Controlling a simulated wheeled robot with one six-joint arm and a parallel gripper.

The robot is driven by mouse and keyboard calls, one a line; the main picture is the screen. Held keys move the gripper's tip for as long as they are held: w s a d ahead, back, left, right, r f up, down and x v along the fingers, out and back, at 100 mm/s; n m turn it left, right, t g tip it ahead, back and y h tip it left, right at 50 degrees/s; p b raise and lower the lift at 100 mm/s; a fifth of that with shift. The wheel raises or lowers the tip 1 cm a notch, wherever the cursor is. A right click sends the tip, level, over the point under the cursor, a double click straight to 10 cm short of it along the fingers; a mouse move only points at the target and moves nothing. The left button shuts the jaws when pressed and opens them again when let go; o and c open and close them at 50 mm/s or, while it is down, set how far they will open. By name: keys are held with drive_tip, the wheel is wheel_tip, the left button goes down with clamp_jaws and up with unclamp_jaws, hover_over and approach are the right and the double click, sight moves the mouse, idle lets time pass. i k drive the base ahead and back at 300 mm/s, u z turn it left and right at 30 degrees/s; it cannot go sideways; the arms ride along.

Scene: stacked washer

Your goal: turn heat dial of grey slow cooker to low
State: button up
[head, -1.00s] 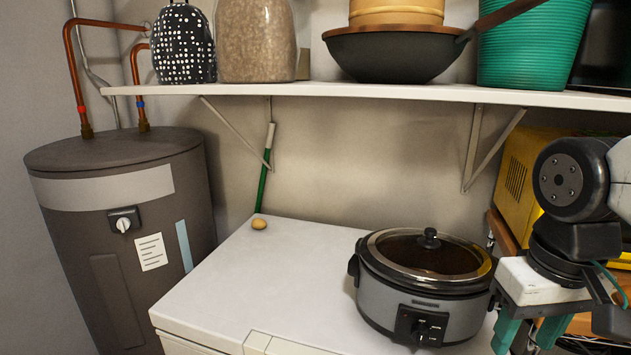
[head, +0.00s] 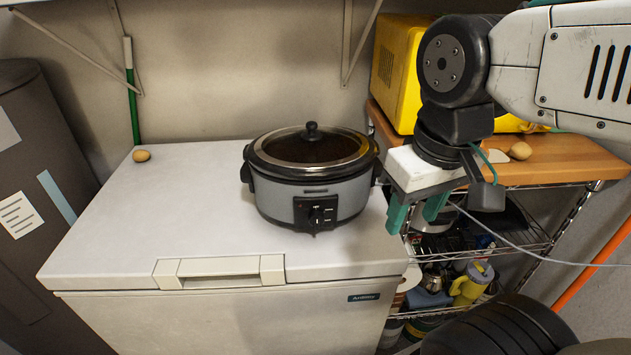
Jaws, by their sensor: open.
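The grey slow cooker (head: 281,197) stands upright on the white chest freezer, near its right edge. It has a black base and a glass lid with a black knob. Its heat dial (head: 317,215) is a black knob on a black panel at the front; the markings are too small to read. My gripper (head: 416,218) hangs to the right of the cooker, apart from it, with its two green fingers pointing down. The fingers are open with nothing between them.
The white chest freezer (head: 140,220) has free room left of the cooker. A potato-like item (head: 141,156) lies at its back left. A yellow appliance (head: 398,75) stands on a wooden-topped wire rack (head: 560,172) at the right. A green-handled stick (head: 133,105) leans on the wall.

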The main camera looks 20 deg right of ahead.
sight(317, 218)
drive_tip(key=z, duration=1.6)
drive_tip(key=k, duration=1.4)
drive_tip(key=u, duration=1.55)
